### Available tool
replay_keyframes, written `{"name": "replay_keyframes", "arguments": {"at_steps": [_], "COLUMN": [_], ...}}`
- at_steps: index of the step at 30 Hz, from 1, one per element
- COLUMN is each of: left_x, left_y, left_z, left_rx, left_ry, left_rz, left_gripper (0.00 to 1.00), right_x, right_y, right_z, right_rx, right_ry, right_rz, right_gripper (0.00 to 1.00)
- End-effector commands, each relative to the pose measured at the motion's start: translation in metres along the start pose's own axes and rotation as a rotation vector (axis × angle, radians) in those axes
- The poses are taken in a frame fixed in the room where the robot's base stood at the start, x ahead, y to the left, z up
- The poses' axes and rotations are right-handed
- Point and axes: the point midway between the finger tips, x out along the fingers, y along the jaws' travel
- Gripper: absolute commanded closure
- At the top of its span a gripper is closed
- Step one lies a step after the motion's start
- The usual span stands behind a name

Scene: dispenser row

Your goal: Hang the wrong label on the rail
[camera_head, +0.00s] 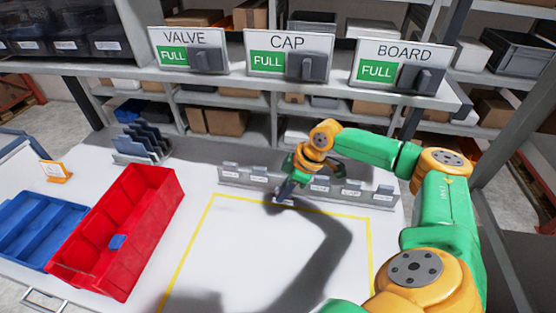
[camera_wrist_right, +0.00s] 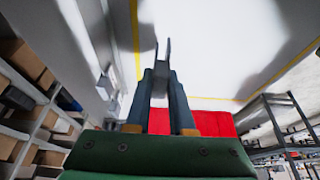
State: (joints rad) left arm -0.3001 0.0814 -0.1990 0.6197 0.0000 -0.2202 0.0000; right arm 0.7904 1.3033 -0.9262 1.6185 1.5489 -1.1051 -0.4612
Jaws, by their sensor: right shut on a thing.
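The low grey rail (camera_head: 305,187) runs along the back of the white table, with several small grey labels on it, one reading CAP (camera_head: 351,192). I cannot tell whether this label touches the rail. In the right wrist view the gripper fingers (camera_wrist_right: 162,60) point away over the white table, close together. My left gripper is not in view.
A red bin (camera_head: 150,215) with a small blue piece (camera_head: 117,242) stands left, beside a blue tray (camera_head: 40,225). A dark slotted rack (camera_head: 140,148) and an orange sign (camera_head: 56,172) are behind. Signs VALVE, CAP and BOARD (camera_head: 405,66) are above. The yellow-outlined table area is clear.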

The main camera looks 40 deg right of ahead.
Motion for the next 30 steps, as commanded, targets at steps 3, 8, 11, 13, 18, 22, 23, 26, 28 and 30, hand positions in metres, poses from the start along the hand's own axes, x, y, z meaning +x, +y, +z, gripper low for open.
{"name": "replay_keyframes", "arguments": {"at_steps": [3, 8, 11, 13, 18, 22, 23, 26, 28, 30], "left_x": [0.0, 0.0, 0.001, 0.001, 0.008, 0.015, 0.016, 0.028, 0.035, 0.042], "left_y": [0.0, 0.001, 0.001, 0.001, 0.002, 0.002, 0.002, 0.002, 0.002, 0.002], "left_z": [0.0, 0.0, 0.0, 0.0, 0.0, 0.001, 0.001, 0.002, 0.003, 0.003], "left_rx": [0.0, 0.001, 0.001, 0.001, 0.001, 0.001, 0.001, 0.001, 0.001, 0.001], "left_ry": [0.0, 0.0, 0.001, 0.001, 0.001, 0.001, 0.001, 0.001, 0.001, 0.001], "left_rz": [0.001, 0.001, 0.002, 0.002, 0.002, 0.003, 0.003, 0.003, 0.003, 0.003], "left_gripper": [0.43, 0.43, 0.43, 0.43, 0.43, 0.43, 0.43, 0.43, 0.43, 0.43], "right_x": [0.0, 0.0, 0.0, 0.0, 0.003, 0.003, 0.003, 0.006, 0.007, 0.006], "right_y": [0.012, 0.027, 0.037, 0.044, 0.061, 0.074, 0.076, 0.087, 0.094, 0.1], "right_z": [-0.001, -0.001, -0.001, -0.001, 0.0, 0.0, 0.0, 0.0, 0.0, 0.0], "right_rx": [0.002, 0.003, 0.003, 0.003, 0.003, 0.002, 0.002, 0.002, 0.001, 0.001], "right_ry": [0.002, 0.003, 0.003, 0.002, 0.002, 0.003, 0.003, 0.003, 0.003, 0.004], "right_rz": [0.001, 0.0, 0.0, 0.0, 0.001, 0.001, 0.0, 0.0, 0.0, 0.0], "right_gripper": [1.0, 1.0, 1.0, 1.0, 1.0, 1.0, 1.0, 1.0, 1.0, 1.0]}}
